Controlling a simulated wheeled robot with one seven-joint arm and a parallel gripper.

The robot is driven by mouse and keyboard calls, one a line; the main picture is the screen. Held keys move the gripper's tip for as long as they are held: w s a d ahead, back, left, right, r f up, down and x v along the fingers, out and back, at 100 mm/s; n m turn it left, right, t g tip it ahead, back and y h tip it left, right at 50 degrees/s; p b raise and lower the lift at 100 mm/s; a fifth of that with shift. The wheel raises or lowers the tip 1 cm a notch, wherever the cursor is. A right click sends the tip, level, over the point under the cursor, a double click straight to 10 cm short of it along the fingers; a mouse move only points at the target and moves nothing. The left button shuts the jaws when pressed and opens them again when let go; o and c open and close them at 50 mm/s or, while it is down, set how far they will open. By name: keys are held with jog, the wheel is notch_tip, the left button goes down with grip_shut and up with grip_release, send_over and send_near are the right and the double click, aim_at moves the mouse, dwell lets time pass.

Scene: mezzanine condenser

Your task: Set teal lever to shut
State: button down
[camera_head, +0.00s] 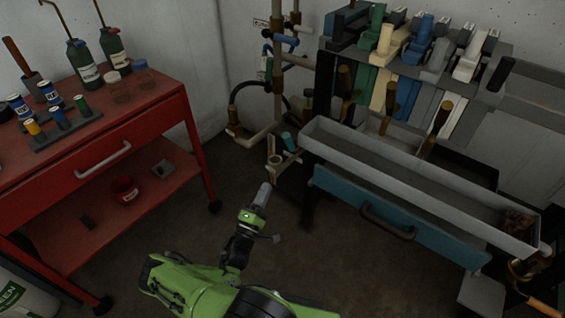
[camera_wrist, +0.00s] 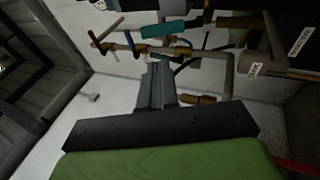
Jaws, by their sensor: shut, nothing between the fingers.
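A teal lever (camera_head: 289,141) sits low on the pipework in the corner, beside an elbow pipe with an open end. In the wrist view, the teal lever (camera_wrist: 163,30) lies roughly level near the top, beyond my fingertips. My gripper (camera_head: 264,188) is below and left of it in the head view, apart from it, pointing up toward the pipes. Its fingers are shut and empty, and they show in the wrist view (camera_wrist: 158,68). The valve body behind the teal lever is partly hidden in the head view.
Other pipes carry a blue lever (camera_head: 285,38). A red cart (camera_head: 95,130) with bottles stands at left. A grey trough (camera_head: 400,175) above a teal drawer front (camera_head: 370,215) stands at right. Open floor (camera_head: 235,165) lies between. Small white tags (camera_wrist: 255,68) in the wrist view are unreadable.

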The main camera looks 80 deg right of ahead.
aim_at(287, 144)
jog(key=b+x, duration=0.2)
jog(key=x, duration=1.2)
jog(key=shift+b, duration=0.35)
